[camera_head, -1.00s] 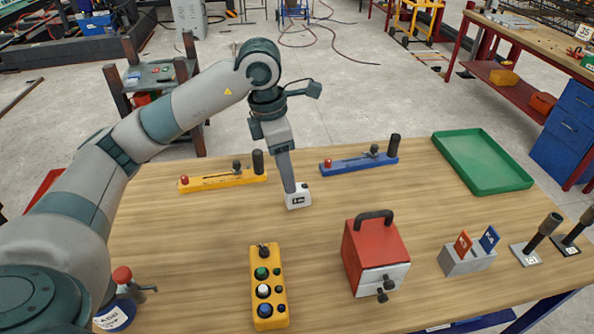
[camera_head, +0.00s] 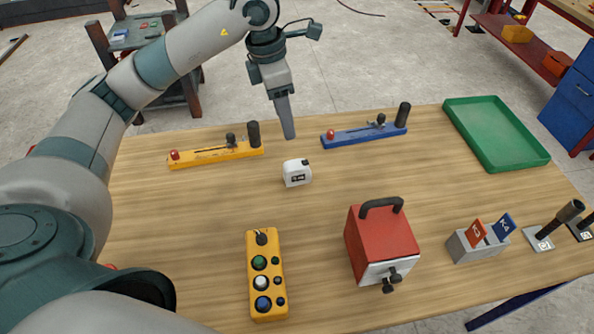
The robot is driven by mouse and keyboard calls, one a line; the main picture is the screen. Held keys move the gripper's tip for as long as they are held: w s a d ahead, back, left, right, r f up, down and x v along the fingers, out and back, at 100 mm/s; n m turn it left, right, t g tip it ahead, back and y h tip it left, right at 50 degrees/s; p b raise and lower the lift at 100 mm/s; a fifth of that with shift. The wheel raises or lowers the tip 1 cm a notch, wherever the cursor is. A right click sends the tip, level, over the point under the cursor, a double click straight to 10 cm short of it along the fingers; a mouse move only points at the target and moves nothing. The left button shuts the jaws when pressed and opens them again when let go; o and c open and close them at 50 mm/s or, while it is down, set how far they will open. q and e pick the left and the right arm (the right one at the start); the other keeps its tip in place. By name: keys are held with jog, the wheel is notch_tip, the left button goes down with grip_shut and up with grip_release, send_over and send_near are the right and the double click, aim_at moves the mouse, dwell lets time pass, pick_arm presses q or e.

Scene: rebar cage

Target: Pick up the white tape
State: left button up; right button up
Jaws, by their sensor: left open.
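The white tape (camera_head: 297,173), a small white tape measure with a dark label, sits on the wooden table between the yellow and blue slider bars. My left gripper (camera_head: 289,132) points down just behind the tape in the head view, its tips apart from it and above the table. Its fingers line up edge-on, so the gap between them is hidden; it is open and nothing shows in it. My right gripper is not in view.
A yellow slider bar (camera_head: 214,153) and a blue slider bar (camera_head: 364,135) flank the gripper. A red box (camera_head: 381,240), a yellow button panel (camera_head: 265,275), a grey card holder (camera_head: 478,243) and a green tray (camera_head: 495,132) stand around. Bare table surrounds the tape.

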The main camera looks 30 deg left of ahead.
pick_arm(q)
jog(key=f, duration=0.1)
jog(key=p, duration=0.5)
send_over(297, 164)
jog(key=f, duration=0.7)
jog(key=s+f, duration=0.1)
jog(key=f, duration=0.2)
jog(key=shift+a+f, duration=0.15)
jog(key=shift+a, duration=0.25)
jog(key=shift+w+f, duration=0.1)
jog(key=shift+f, duration=0.25)
jog(key=shift+w+d+f+p, duration=0.15)
jog(key=shift+d+f+p, duration=0.1)
jog(key=shift+f+p, duration=0.45)
jog(key=f, duration=0.1)
jog(key=f+p, duration=0.1)
jog(key=f, duration=0.1)
jog(key=shift+w+d, duration=0.2)
jog(key=shift+f+p, duration=0.3)
jog(key=shift+f, duration=0.05)
